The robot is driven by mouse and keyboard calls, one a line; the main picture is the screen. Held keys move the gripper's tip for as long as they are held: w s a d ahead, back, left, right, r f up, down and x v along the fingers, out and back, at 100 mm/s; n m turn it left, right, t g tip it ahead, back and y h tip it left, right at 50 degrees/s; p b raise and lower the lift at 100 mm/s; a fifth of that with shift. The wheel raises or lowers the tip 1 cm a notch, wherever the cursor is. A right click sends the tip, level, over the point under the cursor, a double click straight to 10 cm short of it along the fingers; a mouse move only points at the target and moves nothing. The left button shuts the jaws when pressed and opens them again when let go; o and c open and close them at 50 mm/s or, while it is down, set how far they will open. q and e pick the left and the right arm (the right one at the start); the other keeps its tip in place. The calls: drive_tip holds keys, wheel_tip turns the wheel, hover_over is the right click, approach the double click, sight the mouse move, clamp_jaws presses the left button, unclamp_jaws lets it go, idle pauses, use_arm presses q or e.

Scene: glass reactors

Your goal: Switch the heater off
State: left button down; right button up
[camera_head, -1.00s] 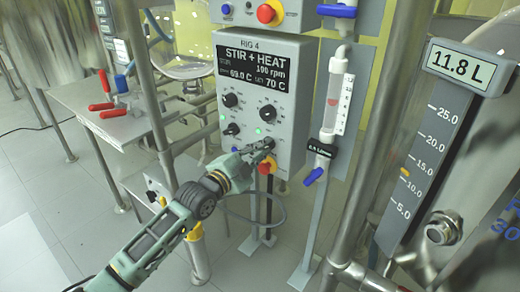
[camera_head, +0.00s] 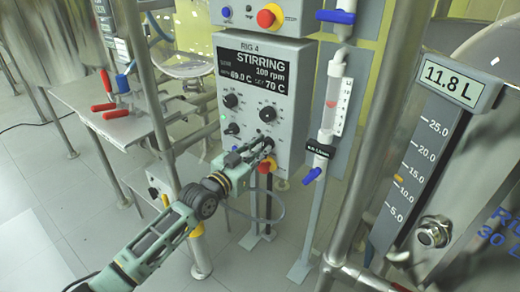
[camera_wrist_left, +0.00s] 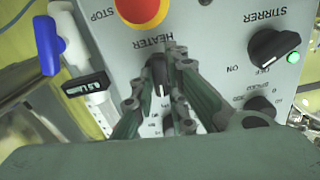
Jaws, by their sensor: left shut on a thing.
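My left gripper (camera_head: 268,146) reaches the lower right of the panel. In the left wrist view, which is upside down, my left gripper (camera_wrist_left: 176,62) is shut on the black heater knob (camera_wrist_left: 157,78) below the HEATER label. The fingers partly hide the knob. The stirrer knob (camera_wrist_left: 272,46) is beside a lit green lamp (camera_wrist_left: 293,57). No lit lamp shows by the heater knob.
A red stop button (camera_wrist_left: 142,8) sits close to the heater knob. A flow tube (camera_head: 337,105) with a blue valve handle (camera_head: 311,176) stands just right of the box. A steel post (camera_head: 365,130) and a level gauge (camera_head: 425,150) are farther right.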

use_arm(q)
drive_tip(key=shift+f+n, duration=0.1)
drive_tip(key=shift+n, duration=0.5)
use_arm(e)
drive_tip(key=shift+f, duration=0.35)
use_arm(q)
drive_tip(key=c, duration=1.7)
unclamp_jaws()
drive_tip(key=shift+c, duration=0.2)
drive_tip(key=shift+s+a, duration=0.1)
drive_tip(key=v, duration=1.1)
drive_tip(key=shift+s+a, duration=0.2)
drive_tip(key=shift+s, duration=0.15)
